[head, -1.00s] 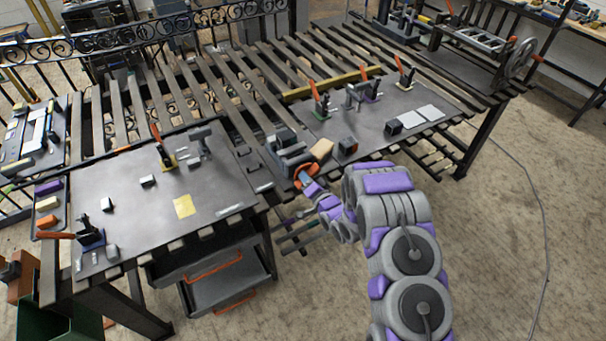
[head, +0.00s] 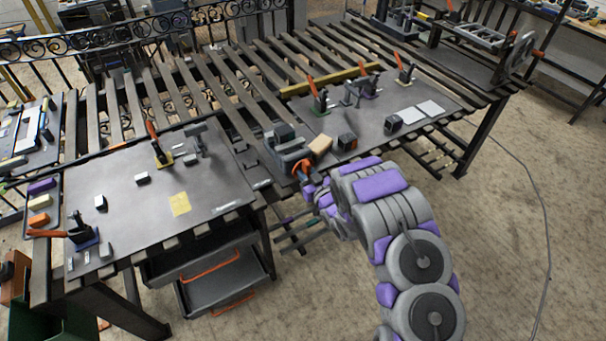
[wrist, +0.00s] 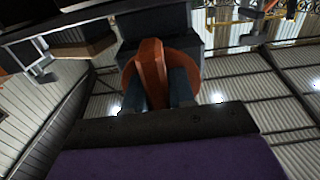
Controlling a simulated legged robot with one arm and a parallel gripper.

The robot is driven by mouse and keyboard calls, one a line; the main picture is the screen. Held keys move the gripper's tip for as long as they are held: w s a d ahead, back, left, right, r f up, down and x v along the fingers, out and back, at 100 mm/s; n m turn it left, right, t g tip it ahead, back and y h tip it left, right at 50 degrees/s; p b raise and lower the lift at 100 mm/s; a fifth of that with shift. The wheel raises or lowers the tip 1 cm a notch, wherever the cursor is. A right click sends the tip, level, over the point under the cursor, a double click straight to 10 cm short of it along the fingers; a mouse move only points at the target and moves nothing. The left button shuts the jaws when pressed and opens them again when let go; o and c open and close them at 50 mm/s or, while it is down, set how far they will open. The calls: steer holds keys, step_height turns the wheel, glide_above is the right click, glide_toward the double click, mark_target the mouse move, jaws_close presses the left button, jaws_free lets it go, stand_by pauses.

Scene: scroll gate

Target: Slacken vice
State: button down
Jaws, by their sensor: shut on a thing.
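The vice (head: 284,145) is a dark grey block at the front edge of the slatted bench, between two metal plates. Its orange handle (head: 302,167) faces me. In the wrist view the orange handle (wrist: 150,62) is a round disc with an upright bar. My gripper (wrist: 154,90) has one dark finger on each side of that bar and is shut on it. In the head view my gripper (head: 306,178) is small and partly hidden by my purple and grey arm. The gap between the vice jaws cannot be made out.
The left plate (head: 130,205) carries clamps and small blocks. A drawer unit (head: 215,280) stands below it. The floor (head: 500,250) at right is mostly clear, with a thin cable.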

steer(key=n+b, duration=0.2)
steer(key=n, duration=0.1)
steer(key=shift+d+f, duration=0.1)
steer(key=shift+f, duration=0.1)
steer(key=shift+r+n+b, duration=0.2)
steer(key=shift+n+b, duration=1.15)
steer(key=shift+n, duration=0.45)
steer(key=shift+r, duration=0.1)
steer(key=c, duration=1)
jaws_free()
steer(key=shift+w, duration=0.1)
steer(key=shift+c, duration=0.2)
